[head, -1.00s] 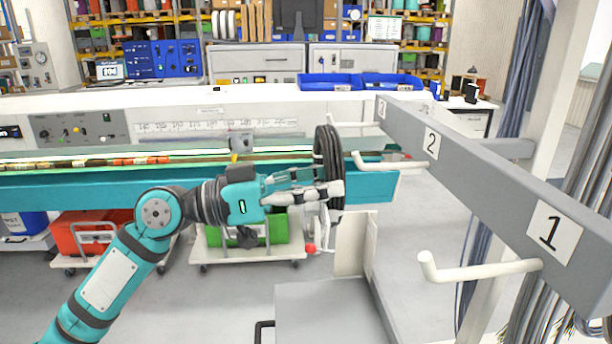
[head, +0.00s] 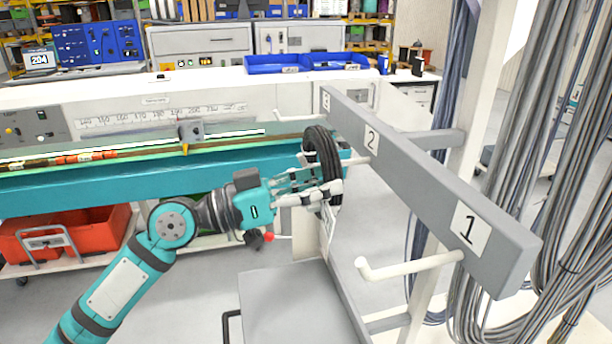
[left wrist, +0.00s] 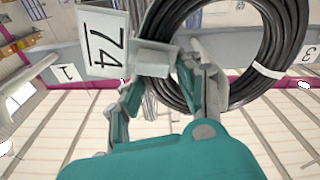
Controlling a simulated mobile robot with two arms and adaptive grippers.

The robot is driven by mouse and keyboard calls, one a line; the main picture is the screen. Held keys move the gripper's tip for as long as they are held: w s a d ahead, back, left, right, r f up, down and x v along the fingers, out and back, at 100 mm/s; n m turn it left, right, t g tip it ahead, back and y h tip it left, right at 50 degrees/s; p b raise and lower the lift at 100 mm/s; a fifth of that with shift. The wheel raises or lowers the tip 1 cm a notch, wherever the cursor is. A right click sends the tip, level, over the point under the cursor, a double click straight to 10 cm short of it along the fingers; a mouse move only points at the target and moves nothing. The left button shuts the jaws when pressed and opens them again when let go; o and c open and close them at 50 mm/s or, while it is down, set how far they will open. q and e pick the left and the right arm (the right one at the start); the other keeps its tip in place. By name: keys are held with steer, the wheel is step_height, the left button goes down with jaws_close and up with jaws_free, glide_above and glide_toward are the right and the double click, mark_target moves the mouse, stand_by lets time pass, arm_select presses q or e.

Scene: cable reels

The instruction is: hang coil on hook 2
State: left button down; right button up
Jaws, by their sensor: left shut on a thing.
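The black coil (head: 322,165) hangs upright in my left gripper (head: 318,194), seen nearly edge-on in the head view. Hook 2 (head: 358,160) is a white peg on the grey rail under label 2 (head: 371,138). The coil overlaps this peg, with a pale tip showing just left of the coil. I cannot tell for sure whether the peg passes through the ring. In the left wrist view the coil (left wrist: 272,90) shows as a wide ring with a white tag marked 74 (left wrist: 103,42), the gripper fingers (left wrist: 165,90) shut at its rim. The right gripper is out of view.
Hook 1 (head: 410,265) sticks out empty at the near end of the rail (head: 430,200). Hook 3 (head: 295,116) is at the far end. A teal-edged bench (head: 100,188) runs behind my arm. A grey platform (head: 295,300) lies below. Cable bundles hang at right.

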mark_target(319, 202)
arm_select(q)
steer(key=shift+w+d+r, duration=0.1)
steer(key=shift+d+r, duration=0.15)
steer(key=shift+d, duration=0.15)
step_height(319, 202, down, 3)
steer(key=b, duration=0.2)
steer(key=shift+b, duration=0.4)
steer(key=shift+f, duration=0.1)
steer(key=shift+c, duration=0.8)
jaws_free()
steer(key=shift+f, duration=0.1)
